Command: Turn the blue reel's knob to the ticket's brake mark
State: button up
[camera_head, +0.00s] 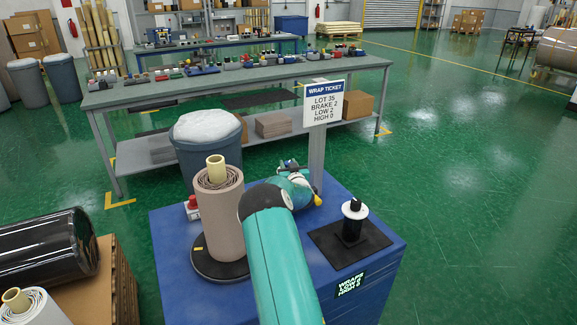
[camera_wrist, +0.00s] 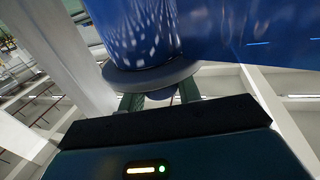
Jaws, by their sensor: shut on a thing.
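The wrap ticket (camera_head: 323,104) stands on a grey post and reads LOT 35, BRAKE 2, LOW 2, HIGH 0. In the wrist view a large blue reel (camera_wrist: 205,35) fills the top, with a grey disc (camera_wrist: 150,80) at its near end. My gripper (camera_wrist: 160,97) is at that disc, its two fingers shut on a small rounded knob (camera_wrist: 160,94), mostly hidden by the disc and gripper. No brake mark on the knob is readable. In the head view my arm hides the fingers, and I cannot make out the reel clearly.
A blue cabinet (camera_head: 175,240) carries a brown wrapped roll (camera_head: 221,220) on a dark turntable, a black stand with a white disc (camera_head: 355,211) and a blurred wraps display (camera_head: 351,284). A grey bin (camera_head: 207,155) and a workbench (camera_head: 240,77) stand behind.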

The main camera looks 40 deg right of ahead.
dwell(0.3)
jog(key=o, duration=0.9)
jog(key=shift+o, duration=0.2)
jog(key=v, duration=1.4)
jog(key=shift+w, duration=0.1)
